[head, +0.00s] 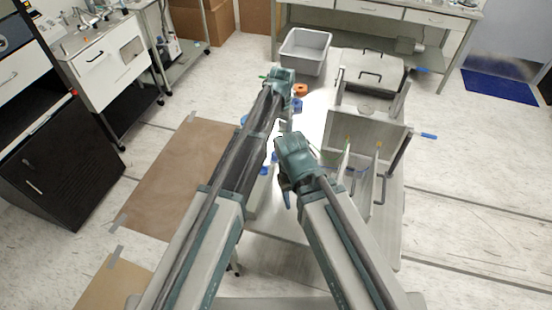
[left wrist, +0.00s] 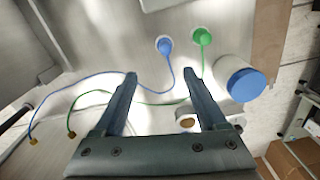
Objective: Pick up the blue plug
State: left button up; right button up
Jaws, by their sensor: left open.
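The blue plug (left wrist: 164,45) is a round blue piece with a thin blue cable on the pale work surface in the left wrist view. A green plug (left wrist: 202,36) with a green cable lies just right of it. My left gripper (left wrist: 160,75) is open and empty. In the head view I cannot single out the blue plug. My right gripper (head: 287,190) is over the near part of the table, its jaws mostly hidden by its wrist.
A white container with a blue lid (left wrist: 245,85) is right of the left gripper. A grey bin (head: 305,50) stands at the table's far end. A metal chamber with open panels (head: 365,135) fills the table's right side, with a lidded box (head: 368,72) behind it.

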aim_at(275, 152)
pick_arm(q)
jog(key=f+b, duration=0.2)
jog(key=f, duration=0.1)
jog(key=f+b, duration=0.3)
jog(key=shift+w+a+f, duration=0.1)
jog(key=shift+a+f, duration=0.1)
jog(key=shift+f, duration=0.05)
pick_arm(e)
notch_tip(275, 152, down, 6)
jog(key=shift+f, duration=0.25)
pick_arm(q)
jog(key=f+b, duration=0.2)
jog(key=a+f+b, duration=0.1)
jog(key=f+b, duration=0.2)
jog(key=shift+f+b, duration=0.1)
jog(key=shift+b, duration=0.25)
pick_arm(e)
notch_tip(275, 152, down, 5)
jog(key=shift+f, duration=0.1)
pick_arm(q)
grip_shut()
